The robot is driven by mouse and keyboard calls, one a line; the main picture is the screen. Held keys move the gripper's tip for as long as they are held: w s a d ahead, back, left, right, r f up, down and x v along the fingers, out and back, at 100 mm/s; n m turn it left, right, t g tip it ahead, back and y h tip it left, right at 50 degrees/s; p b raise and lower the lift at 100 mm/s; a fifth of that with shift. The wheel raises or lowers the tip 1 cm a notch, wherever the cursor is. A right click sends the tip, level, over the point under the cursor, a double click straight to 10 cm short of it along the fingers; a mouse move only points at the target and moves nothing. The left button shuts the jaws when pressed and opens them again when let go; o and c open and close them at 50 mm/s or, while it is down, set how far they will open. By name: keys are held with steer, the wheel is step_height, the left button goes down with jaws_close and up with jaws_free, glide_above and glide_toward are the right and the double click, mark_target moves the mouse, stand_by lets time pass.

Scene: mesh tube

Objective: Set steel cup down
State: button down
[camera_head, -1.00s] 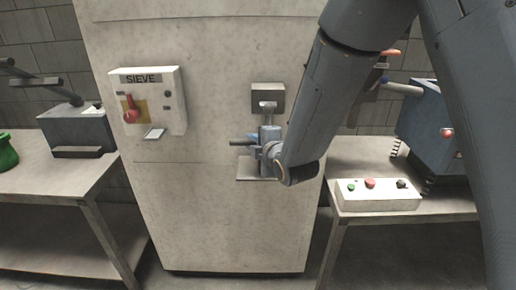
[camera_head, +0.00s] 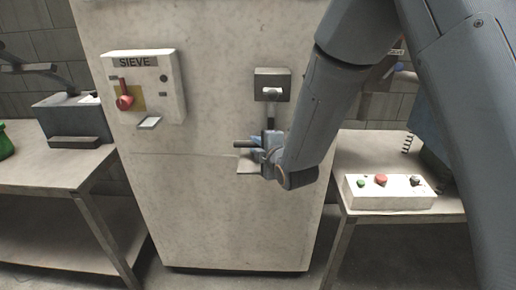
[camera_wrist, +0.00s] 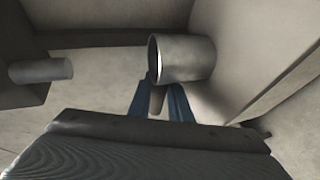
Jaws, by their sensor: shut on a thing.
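The steel cup (camera_wrist: 187,58) shows in the wrist view as a grey metal cylinder with a dark opening facing left. My gripper (camera_wrist: 161,103) has its two blue fingers shut on the cup's narrow handle (camera_wrist: 157,101). In the head view my gripper (camera_head: 268,150) is in front of the cabinet, below the outlet block (camera_head: 271,86) and just above the small ledge (camera_head: 249,167). The cup is mostly hidden there by my gripper and arm. I cannot tell whether it touches the ledge.
The tall cabinet (camera_head: 215,220) carries a SIEVE switch box (camera_head: 147,88) with a red knob. A pale button box (camera_head: 390,193) sits on the right table (camera_head: 350,150). The left table (camera_head: 45,165) holds a grey machine (camera_head: 75,118) and a green object (camera_head: 5,143).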

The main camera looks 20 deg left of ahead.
steer(key=shift+s+r, duration=0.1)
steer(key=shift+r, duration=0.05)
steer(key=c, duration=1.6)
jaws_free()
steer(key=shift+c, duration=0.2)
steer(key=b+v, duration=0.2)
steer(key=v, duration=1)
